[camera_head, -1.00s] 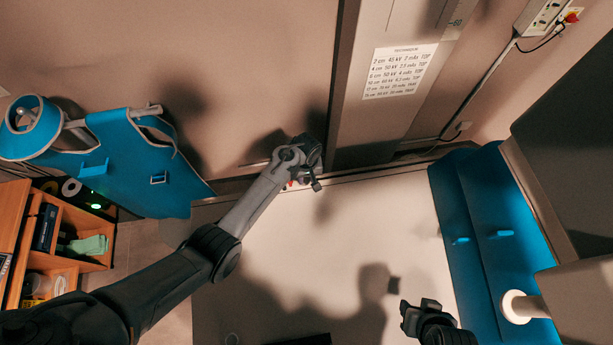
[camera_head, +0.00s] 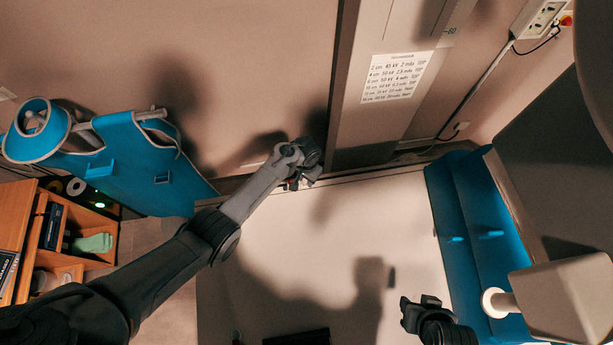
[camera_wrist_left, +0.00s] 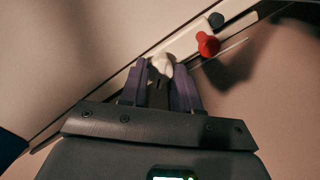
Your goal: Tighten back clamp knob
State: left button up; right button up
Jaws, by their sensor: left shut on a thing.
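My left gripper (camera_head: 300,178) is at the back edge of the pale table (camera_head: 400,225), close to the wall. In the left wrist view my left gripper (camera_wrist_left: 165,85) is shut on a small whitish knob (camera_wrist_left: 161,64) on the rail (camera_wrist_left: 185,42) along the table edge. The fingers hide part of the knob.
An orange shelf (camera_head: 45,250) stands at the left. A column with a printed chart (camera_head: 397,76) rises behind the table. A pale boxy unit (camera_head: 575,300) is at the lower right. The table's middle is clear.

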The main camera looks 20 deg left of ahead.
pick_arm(q)
jog(key=m, duration=0.4)
jog(key=shift+m, duration=2.2)
jog(key=o, duration=1.1)
jog(key=shift+c, duration=0.2)
jog(key=shift+r, duration=0.1)
notch_tip(320, 180, up, 11)
jog(key=p, duration=0.3)
jog(key=shift+f+p, duration=0.2)
jog(key=shift+p, duration=0.15)
